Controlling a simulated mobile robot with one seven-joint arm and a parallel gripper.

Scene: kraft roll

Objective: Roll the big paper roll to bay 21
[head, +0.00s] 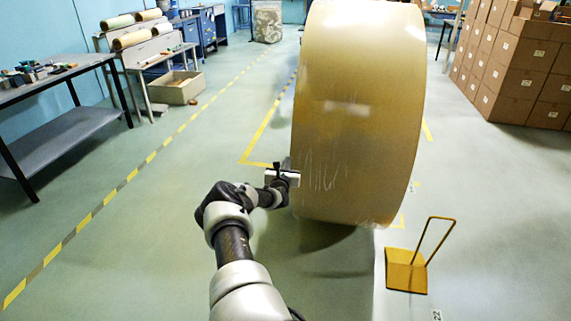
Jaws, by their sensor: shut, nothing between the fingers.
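My gripper (291,178) is at the lower left of the roll's face, shut, with nothing seen between the fingers. It looks to be at or very near the surface; I cannot tell whether it touches. Yellow floor lines (262,130) run left of the roll and partly behind it. A floor label (437,314) near the bottom seems to read 22. Another label by the roll's right edge is too small to read.
A yellow wedge with a handle (406,271) sits on the floor right of the roll, near me. Stacked cartons (515,65) stand at the right. A grey workbench (70,125) and an open box (176,88) are at the left. The left aisle floor is clear.

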